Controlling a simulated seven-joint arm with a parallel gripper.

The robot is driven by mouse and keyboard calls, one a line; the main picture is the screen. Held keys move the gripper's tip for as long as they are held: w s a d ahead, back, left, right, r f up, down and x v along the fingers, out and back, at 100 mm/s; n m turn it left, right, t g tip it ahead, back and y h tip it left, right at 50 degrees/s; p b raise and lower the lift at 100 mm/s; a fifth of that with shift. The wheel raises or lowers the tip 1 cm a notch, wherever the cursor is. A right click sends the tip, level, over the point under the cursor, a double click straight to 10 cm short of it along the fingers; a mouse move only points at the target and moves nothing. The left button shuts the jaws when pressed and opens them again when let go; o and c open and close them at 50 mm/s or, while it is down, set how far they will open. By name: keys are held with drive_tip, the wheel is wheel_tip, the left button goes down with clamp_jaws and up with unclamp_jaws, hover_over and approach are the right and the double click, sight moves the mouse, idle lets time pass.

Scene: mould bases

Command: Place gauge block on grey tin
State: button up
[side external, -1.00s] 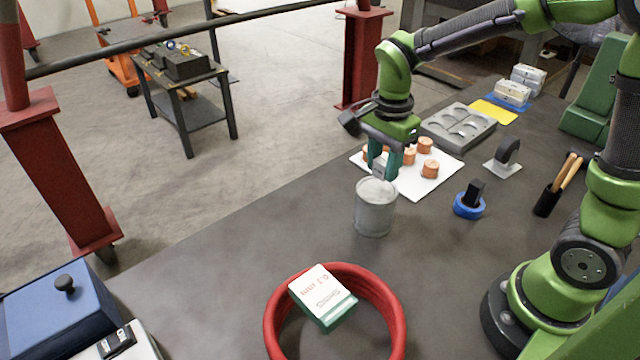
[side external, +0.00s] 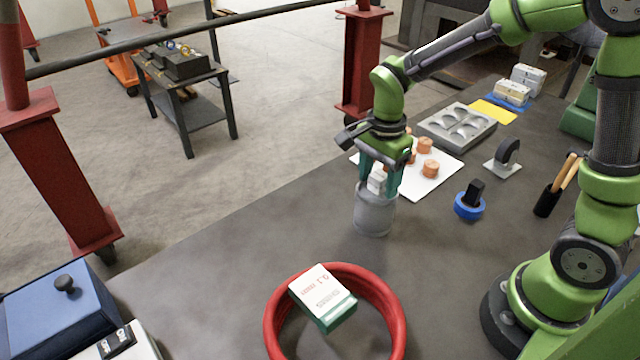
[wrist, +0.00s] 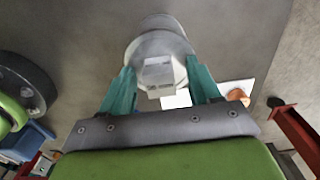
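The gauge block (side external: 377,183), a small pale silver-grey block, is between the two teal fingers of my gripper (side external: 379,182). My gripper is shut on it, pointing down. The grey tin (side external: 374,216) stands upright on the table directly below. The block's lower end is at the tin's top; I cannot tell whether they touch. In the wrist view the block (wrist: 160,74) shows between the fingertips (wrist: 160,76), over the round tin (wrist: 160,24), and hides part of its top.
A white sheet (side external: 438,172) with copper-coloured pieces lies just behind the tin. A grey mould (side external: 457,126) is farther back. A blue roll (side external: 469,206) is to the right. A red ring (side external: 394,318) with a shim box (side external: 323,297) lies in front. Table left of the tin is clear.

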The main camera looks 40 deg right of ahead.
sight(379, 175)
wheel_tip(379, 175, up, 11)
drive_tip(key=s+r+n+t+y, duration=0.2)
drive_tip(key=s+n+t, duration=0.5)
drive_tip(key=s+n, duration=0.4)
drive_tip(key=r+n, duration=0.1)
drive_tip(key=n, duration=0.2)
drive_tip(key=shift+s+a, duration=0.15)
drive_tip(key=shift+s, duration=0.05)
